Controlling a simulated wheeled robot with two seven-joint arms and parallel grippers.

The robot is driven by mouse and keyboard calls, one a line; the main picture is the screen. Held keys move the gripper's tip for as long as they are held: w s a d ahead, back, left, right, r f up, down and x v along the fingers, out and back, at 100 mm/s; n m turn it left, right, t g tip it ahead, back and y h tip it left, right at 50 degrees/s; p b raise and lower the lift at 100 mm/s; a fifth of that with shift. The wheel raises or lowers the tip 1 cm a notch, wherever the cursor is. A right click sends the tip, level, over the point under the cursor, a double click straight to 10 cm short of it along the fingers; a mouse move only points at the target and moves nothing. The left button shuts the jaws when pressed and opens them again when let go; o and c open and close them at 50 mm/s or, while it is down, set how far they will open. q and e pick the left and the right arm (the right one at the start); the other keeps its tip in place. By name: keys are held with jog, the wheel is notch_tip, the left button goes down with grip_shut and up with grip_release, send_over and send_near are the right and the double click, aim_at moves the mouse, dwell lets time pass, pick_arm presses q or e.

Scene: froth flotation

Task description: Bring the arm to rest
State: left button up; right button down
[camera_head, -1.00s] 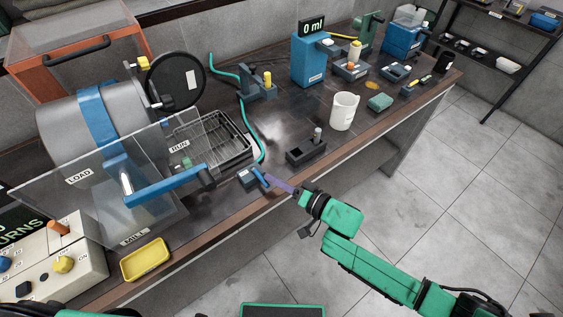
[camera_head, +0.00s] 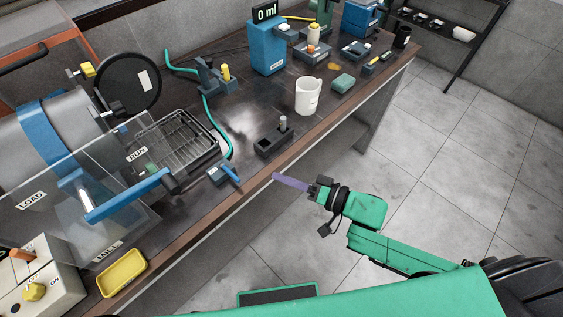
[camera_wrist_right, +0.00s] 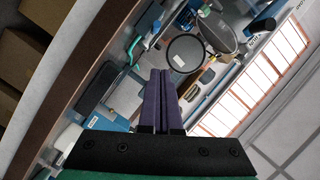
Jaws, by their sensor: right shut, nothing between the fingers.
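My right arm (camera_head: 400,246) is green and comes in from the lower right in the head view. Its right gripper (camera_head: 276,177) has purple fingers, which are shut and empty. The fingertips are in front of the bench's front edge, to the right of a small blue-handled device (camera_head: 224,173) and apart from it. In the right wrist view the two purple fingers (camera_wrist_right: 161,72) lie side by side, closed together. My left gripper is not in view.
The bench (camera_head: 190,205) carries a grey mill drum (camera_head: 75,125) with a clear guard, a wire rack (camera_head: 180,145), a black holder (camera_head: 273,142), a white beaker (camera_head: 308,96) and a yellow tray (camera_head: 121,272). The tiled floor (camera_head: 440,170) at right is clear.

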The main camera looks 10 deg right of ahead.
jog(key=w+d+f+t+h+b, duration=0.1)
jog(key=w+d+f+h, duration=0.2)
jog(key=d+f, duration=0.45)
jog(key=w+d+f+h+b, duration=0.15)
jog(key=d+f+h, duration=0.25)
jog(key=f, duration=0.6)
jog(key=s+d+f+g+h, duration=0.1)
jog(key=s+d+f+h, duration=0.1)
jog(key=d+f, duration=0.3)
jog(key=s+d+f+g+h, duration=0.15)
jog(key=d+f, duration=0.25)
jog(key=f, duration=0.4)
jog(key=s+d+f+n+g+h+b, duration=0.1)
jog(key=s+d+f+g+h, duration=0.15)
jog(key=s+f, duration=0.85)
jog(key=s+a+f+n+g, duration=0.1)
jog(key=s+f+g, duration=0.1)
jog(key=s, duration=0.7)
jog(key=s+a+f+g, duration=0.1)
jog(key=s+f, duration=0.3)
jog(key=s, duration=0.5)
jog(key=shift+n+g+b, duration=0.35)
jog(key=shift+n+g, duration=0.05)
jog(key=shift+g, duration=0.3)
